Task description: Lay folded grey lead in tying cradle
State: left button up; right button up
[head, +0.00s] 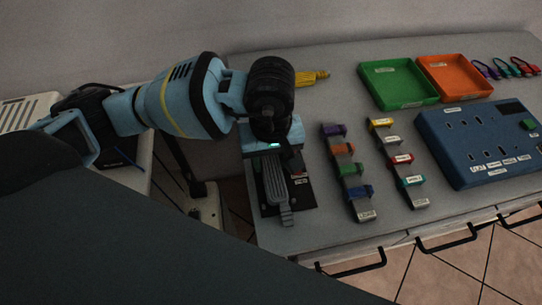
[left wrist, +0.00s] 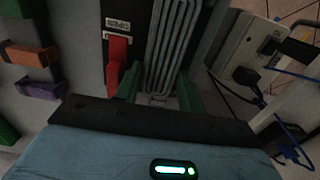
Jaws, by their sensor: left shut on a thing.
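The folded grey lead (head: 275,187) is a flat bundle of parallel strands, lying lengthwise over a black base with small labels, which looks like the tying cradle (head: 302,192). My left gripper (head: 270,150) is at the bundle's far end in the head view. In the left wrist view its green-tipped fingers (left wrist: 158,92) are closed on either side of the end of the grey lead (left wrist: 172,45). The black cradle (left wrist: 117,22) shows there with a red part beside the bundle. Whether the lead rests fully on the cradle I cannot tell. My right gripper is not in view.
Two grey racks with coloured clips (head: 347,172) (head: 398,165) stand right of the cradle. Green (head: 398,103) and orange (head: 455,100) trays and a blue socket panel (head: 470,170) lie farther right. A white socket strip (left wrist: 240,50) is close by in the wrist view.

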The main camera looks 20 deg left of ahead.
pick_arm(q)
jog(key=shift+f, duration=0.1)
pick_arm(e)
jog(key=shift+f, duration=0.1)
pick_arm(q)
jog(key=o, duration=1)
jog(key=shift+c, duration=0.2)
jog(key=shift+o, duration=0.8)
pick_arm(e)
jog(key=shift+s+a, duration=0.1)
pick_arm(q)
jog(key=shift+w+d+r+p, duration=0.15)
jog(key=shift+r+p, duration=0.7)
jog(key=shift+r, duration=1.1)
notch_tip(320, 180, up, 5)
jog(key=p, duration=0.2)
jog(key=shift+r+p, duration=0.1)
jog(key=shift+p, duration=0.2)
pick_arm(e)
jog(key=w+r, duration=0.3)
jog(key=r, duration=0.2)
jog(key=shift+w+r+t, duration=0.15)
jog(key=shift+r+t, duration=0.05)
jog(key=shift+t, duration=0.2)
